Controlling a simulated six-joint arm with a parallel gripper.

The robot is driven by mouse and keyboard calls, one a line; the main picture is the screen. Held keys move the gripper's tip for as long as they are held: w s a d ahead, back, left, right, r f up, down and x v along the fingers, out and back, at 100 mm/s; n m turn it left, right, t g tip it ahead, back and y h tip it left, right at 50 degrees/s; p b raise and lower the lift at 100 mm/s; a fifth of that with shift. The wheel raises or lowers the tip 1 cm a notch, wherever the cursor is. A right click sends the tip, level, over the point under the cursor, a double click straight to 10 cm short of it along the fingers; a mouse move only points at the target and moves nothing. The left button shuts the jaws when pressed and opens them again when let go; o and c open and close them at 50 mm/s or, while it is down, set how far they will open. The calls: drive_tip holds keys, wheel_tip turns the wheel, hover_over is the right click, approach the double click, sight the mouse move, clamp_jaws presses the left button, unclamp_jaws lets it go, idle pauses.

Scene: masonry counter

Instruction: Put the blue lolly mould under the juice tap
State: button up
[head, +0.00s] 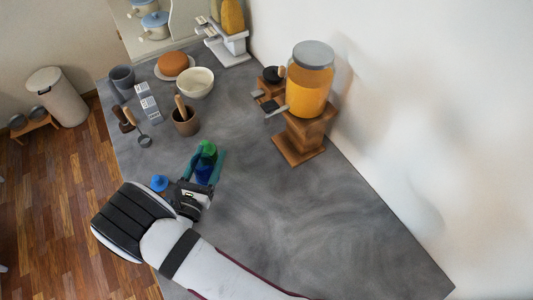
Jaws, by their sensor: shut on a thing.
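The juice dispenser, a clear jar of orange juice (308,90) with a grey lid, stands on a wooden stand (304,135) at the back right. Its tap (276,111) points left over the counter. My gripper (203,184) is at the left middle of the counter, shut on a dark blue piece (203,173) that looks like the blue lolly mould. The fingers partly hide it. A green piece (207,149) is just behind it, and a teal holder (219,164) is close on the right. I cannot tell whether the blue piece touches the holder.
A small blue knobbed object (159,183) lies left of my gripper. The counter (280,215) is clear at the right front.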

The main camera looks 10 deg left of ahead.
drive_tip(key=w+d, duration=1.2)
wheel_tip(320, 180, down, 7)
drive_tip(key=shift+w+d, duration=0.15)
drive_tip(key=o, duration=1.4)
drive_tip(key=shift+f, duration=0.1)
drive_tip(key=shift+s, duration=0.3)
drive_tip(key=s, duration=1.1)
drive_tip(key=shift+s, duration=0.25)
